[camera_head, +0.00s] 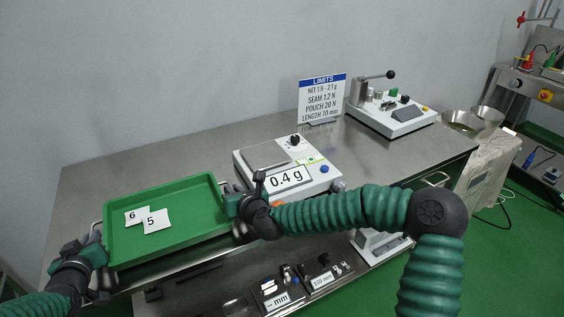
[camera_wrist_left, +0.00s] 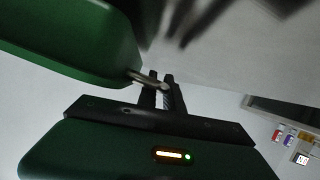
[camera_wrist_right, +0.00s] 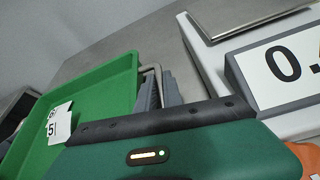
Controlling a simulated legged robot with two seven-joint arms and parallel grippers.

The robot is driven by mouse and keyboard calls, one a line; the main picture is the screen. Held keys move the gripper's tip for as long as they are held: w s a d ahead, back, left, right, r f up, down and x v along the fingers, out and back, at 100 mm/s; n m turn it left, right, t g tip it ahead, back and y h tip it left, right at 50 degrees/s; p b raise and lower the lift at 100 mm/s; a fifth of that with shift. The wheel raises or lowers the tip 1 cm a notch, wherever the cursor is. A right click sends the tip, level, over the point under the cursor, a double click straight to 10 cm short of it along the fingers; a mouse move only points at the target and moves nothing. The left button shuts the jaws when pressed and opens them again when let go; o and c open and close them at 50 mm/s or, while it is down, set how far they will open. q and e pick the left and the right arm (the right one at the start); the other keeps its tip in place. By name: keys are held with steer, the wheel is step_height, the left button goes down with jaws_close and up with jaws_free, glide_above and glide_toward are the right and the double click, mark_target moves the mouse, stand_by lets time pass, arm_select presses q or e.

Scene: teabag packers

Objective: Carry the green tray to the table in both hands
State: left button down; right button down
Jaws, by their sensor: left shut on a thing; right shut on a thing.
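The green tray (camera_head: 180,238) is at the left front of the steel table (camera_head: 130,172) in the head view. Two white cards numbered 6 (camera_head: 132,214) and 5 (camera_head: 156,221) lie in it. My left gripper (camera_head: 97,246) is at the tray's left end, and the left wrist view shows its fingers (camera_wrist_left: 162,92) shut on a metal handle. My right gripper (camera_head: 232,200) is at the tray's right end, shut on the wire handle (camera_wrist_right: 155,72) there. Whether the tray's underside touches the table cannot be told.
A scale (camera_head: 287,165) reading 0.4 g stands just right of the tray, close to my right gripper. A limits sign (camera_head: 322,98) and a lever device (camera_head: 390,110) stand further back right. Small gauges (camera_head: 300,280) lie on a lower shelf. The table behind the tray is clear.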

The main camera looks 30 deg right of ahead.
arm_select(q)
steer(key=c, duration=1.9)
jaws_free()
steer(key=shift+f, duration=0.55)
steer(key=shift+c, duration=0.2)
arm_select(e)
steer(key=c, duration=1.9)
jaws_free()
steer(key=shift+d+f, duration=0.1)
steer(key=shift+f, duration=0.45)
steer(key=shift+c, duration=0.2)
arm_select(q)
steer(key=shift+o, duration=1.2)
steer(key=shift+r, duration=0.2)
arm_select(e)
steer(key=shift+o, duration=1.1)
steer(key=shift+r, duration=0.25)
arm_select(q)
steer(key=shift+o, duration=1.1)
arm_select(e)
steer(key=shift+o, duration=1.2)
